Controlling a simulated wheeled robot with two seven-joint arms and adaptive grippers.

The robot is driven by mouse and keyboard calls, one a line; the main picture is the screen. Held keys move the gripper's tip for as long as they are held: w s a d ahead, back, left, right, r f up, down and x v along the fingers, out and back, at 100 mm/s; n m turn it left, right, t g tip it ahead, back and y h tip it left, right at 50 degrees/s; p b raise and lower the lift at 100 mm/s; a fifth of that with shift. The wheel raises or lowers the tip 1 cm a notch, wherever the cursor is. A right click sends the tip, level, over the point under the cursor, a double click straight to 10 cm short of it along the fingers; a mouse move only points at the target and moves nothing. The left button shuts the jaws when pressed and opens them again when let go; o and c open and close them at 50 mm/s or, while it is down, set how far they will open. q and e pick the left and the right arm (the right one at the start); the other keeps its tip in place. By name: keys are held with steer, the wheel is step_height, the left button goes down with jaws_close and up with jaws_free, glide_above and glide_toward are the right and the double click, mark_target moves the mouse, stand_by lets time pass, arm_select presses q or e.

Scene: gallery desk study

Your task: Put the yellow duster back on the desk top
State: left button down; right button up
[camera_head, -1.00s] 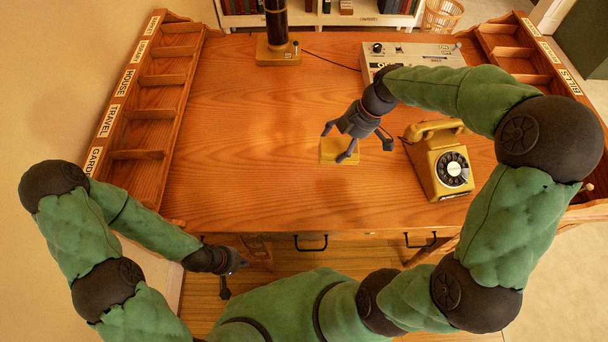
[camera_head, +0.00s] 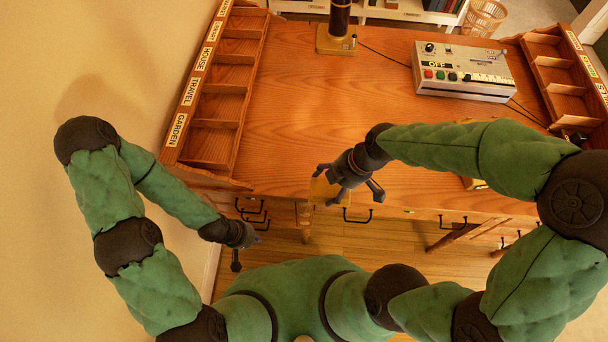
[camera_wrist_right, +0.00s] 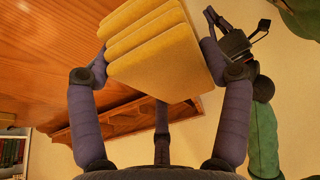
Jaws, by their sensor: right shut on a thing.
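The yellow duster (camera_head: 328,192) is a folded yellow cloth, partly hidden under my right gripper (camera_head: 344,187) in the head view. It shows over the desk's front edge; I cannot tell its height there. In the right wrist view the duster (camera_wrist_right: 165,50) sits as a stack of folds between the fingers of my right gripper (camera_wrist_right: 158,62), which is shut on it. The wooden desk top (camera_head: 320,105) is broad and mostly bare. My left gripper (camera_head: 246,250) is open and empty, low in front of the desk's left drawers.
A grey control box (camera_head: 464,72) stands at the back right. A dark column on a brass base (camera_head: 337,40) stands at the back. Labelled pigeonhole racks (camera_head: 216,100) and (camera_head: 565,80) line both sides. My right arm mostly hides the yellow telephone. The desk's middle is clear.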

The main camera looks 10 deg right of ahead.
steer(key=shift+s+a, duration=0.15)
steer(key=shift+a, duration=0.15)
steer(key=w+f+b, duration=0.1)
steer(key=w+f, duration=0.2)
steer(key=w, duration=0.1)
steer(key=w+f+b, duration=0.1)
steer(key=w+f, duration=0.2)
steer(key=w, duration=0.1)
steer(key=w+f+b, duration=0.1)
steer(key=w+f, duration=0.2)
steer(key=w, duration=0.2)
steer(key=shift+w+a+f+b, duration=0.1)
steer(key=shift+f+b, duration=0.05)
steer(key=shift+b, duration=0.25)
steer(key=shift+w+f, duration=0.25)
steer(key=shift+f, duration=0.1)
steer(key=shift+f+b, duration=0.75)
steer(key=shift+f, duration=0.75)
steer(key=shift+f, duration=0.1)
steer(key=o, duration=1)
